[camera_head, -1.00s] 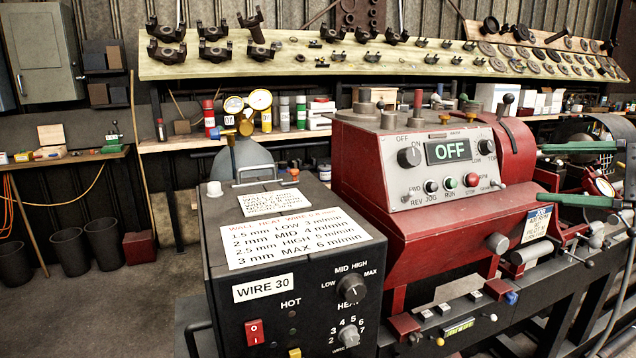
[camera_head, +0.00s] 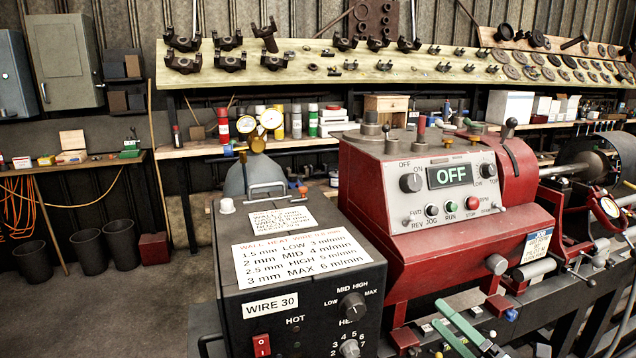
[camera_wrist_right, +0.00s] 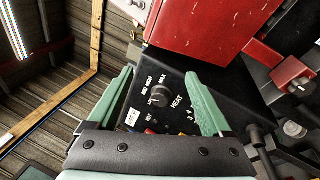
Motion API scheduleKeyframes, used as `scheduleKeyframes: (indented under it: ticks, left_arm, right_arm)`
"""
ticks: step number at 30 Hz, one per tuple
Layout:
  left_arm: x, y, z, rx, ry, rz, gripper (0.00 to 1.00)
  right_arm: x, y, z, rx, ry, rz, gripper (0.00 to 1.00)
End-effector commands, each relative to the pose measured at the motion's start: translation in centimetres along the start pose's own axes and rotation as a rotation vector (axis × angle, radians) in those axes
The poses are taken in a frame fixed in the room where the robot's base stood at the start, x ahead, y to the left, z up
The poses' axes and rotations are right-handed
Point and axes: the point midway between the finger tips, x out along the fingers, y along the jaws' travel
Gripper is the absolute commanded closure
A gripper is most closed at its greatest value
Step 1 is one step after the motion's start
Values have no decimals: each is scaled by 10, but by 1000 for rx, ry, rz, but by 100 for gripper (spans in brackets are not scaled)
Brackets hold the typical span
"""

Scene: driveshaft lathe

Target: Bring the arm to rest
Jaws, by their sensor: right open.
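My right gripper (camera_head: 441,315) shows at the bottom right of the head view, its green fingers pointing up and left, in front of the lathe's lower rail. In the right wrist view my right gripper (camera_wrist_right: 168,88) is open, with nothing between its two green fingers. Beyond them is the black wire welder box (camera_wrist_right: 165,115) with its heat knob. The rest of the right arm is out of the head view. My left gripper is not in view.
The black welder box (camera_head: 300,240) stands left of the gripper. The red lathe headstock (camera_head: 440,240), its display reading OFF, stands behind it. A gauge (camera_head: 609,208) and handles are at the right. Open floor (camera_head: 110,310) lies at the left.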

Motion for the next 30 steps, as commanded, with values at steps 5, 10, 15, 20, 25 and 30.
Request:
scheduleKeyframes:
  ticks: [5, 10, 15, 20, 25, 30]
  left_arm:
    - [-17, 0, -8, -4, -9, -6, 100]
    - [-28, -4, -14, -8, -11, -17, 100]
    - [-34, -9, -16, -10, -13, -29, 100]
    - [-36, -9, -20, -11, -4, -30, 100]
    - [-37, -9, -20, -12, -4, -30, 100]
    - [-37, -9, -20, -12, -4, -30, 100]
  right_arm:
    - [-57, -66, -62, 675, -229, -218, 16]
    - [-134, -114, -138, 1262, -516, -434, 16]
    - [-202, -131, -208, 1673, -789, -597, 16]
    - [-234, -132, -242, 1847, -930, -667, 16]
    - [-239, -132, -248, 1872, -954, -679, 16]
    - [-239, -132, -248, 1872, -954, -679, 16]
